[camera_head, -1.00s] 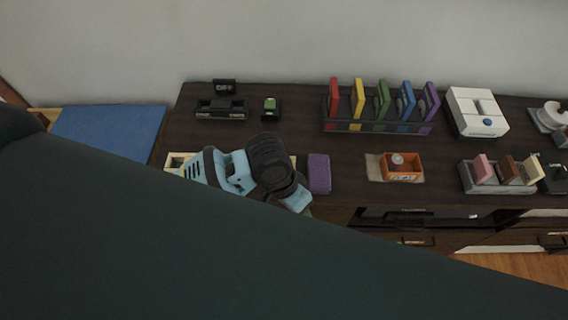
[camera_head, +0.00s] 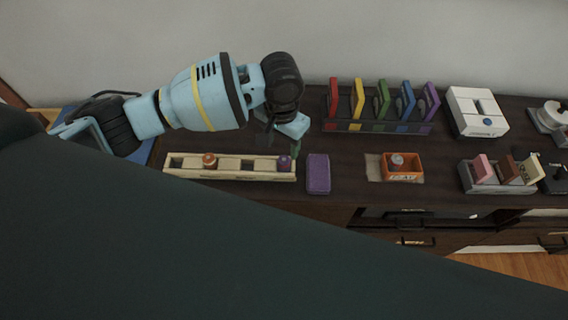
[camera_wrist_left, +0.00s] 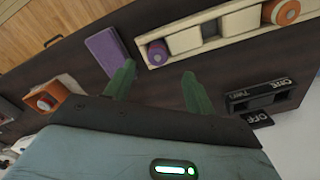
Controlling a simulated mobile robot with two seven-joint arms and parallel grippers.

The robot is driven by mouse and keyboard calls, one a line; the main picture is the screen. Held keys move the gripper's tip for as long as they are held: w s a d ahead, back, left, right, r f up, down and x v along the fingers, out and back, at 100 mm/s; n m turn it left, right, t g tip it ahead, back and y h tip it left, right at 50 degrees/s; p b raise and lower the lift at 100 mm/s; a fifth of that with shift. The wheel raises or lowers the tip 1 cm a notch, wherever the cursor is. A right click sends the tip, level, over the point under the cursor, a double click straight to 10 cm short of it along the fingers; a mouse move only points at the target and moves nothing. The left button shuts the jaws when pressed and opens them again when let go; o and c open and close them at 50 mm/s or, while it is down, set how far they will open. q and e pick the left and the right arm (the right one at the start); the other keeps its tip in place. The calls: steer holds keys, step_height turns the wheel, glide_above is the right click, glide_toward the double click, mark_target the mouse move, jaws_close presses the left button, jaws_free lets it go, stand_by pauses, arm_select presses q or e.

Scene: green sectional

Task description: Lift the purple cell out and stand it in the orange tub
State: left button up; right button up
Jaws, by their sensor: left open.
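The purple cell (camera_head: 284,163) stands in the right end slot of a cream rack (camera_head: 232,176); its round end also shows in the left wrist view (camera_wrist_left: 157,53). The orange tub (camera_head: 403,178) sits further right on a tan mat, with a small pale-topped round item in it; it shows at the left in the wrist view (camera_wrist_left: 50,94). My left gripper (camera_head: 295,146) is above and just behind the rack's right end. In the wrist view its green fingers (camera_wrist_left: 158,88) are spread and empty, with the purple cell beyond the gap. My right gripper is not visible.
An orange cell (camera_head: 209,160) stands in the same rack. A purple block (camera_head: 318,174) lies between rack and tub. Behind are a holder of coloured cards (camera_head: 378,127) and a white box (camera_head: 476,112). A dark panel of unclear origin covers the lower left.

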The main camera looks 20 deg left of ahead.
mark_target(283, 160)
arm_select(q)
steer(key=shift+d+f+b, duration=0.2)
steer(key=shift+f+b, duration=0.15)
steer(key=shift+f, duration=3)
steer(key=shift+c, duration=0.4)
steer(key=c, duration=1.1)
steer(key=shift+o, duration=0.2)
steer(key=shift+r, duration=0.1)
